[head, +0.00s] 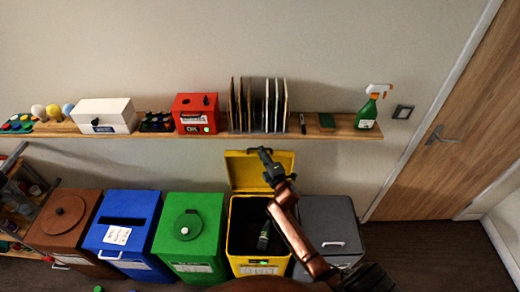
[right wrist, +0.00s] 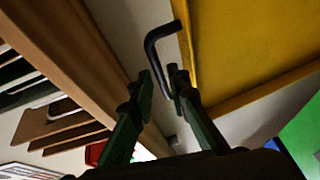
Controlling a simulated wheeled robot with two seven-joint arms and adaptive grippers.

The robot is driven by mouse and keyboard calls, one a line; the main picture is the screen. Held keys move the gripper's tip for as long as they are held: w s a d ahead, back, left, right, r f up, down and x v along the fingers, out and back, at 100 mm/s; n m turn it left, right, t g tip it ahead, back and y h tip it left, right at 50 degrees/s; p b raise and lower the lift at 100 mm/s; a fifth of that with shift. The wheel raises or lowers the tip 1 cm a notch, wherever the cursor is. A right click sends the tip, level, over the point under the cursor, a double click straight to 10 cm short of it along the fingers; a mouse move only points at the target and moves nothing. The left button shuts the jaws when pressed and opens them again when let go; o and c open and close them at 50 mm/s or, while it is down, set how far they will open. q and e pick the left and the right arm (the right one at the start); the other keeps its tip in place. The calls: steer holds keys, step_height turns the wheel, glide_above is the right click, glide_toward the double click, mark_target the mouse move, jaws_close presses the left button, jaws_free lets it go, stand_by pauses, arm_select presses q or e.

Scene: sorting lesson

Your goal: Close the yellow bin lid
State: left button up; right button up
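The yellow bin (head: 232,243) stands in the row of bins with its top open. Its yellow lid (head: 242,171) stands raised at the back, against the wall below the shelf. My right gripper (head: 265,152) is at the lid's upper edge. In the right wrist view the yellow lid (right wrist: 235,50) fills the upper right, with a black bent handle (right wrist: 152,48) on its edge. The handle passes between the fingertips of my right gripper (right wrist: 161,78), which look closed in on it; contact is hard to make out. My left gripper is out of view.
A dark object (head: 264,237) shows inside the yellow bin. A green bin (head: 190,225) stands to its left, a grey bin (head: 330,215) to its right. A loaded wooden shelf (head: 340,133) runs above the lid. A wooden door (head: 450,140) is at right.

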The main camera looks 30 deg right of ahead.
steer(key=shift+w+d+f, duration=0.1)
steer(key=shift+w+d, duration=0.05)
steer(key=shift+w, duration=0.65)
steer(key=shift+w+d+f, duration=0.1)
steer(key=shift+w+d, duration=0.05)
steer(key=shift+w, duration=0.65)
jaws_close()
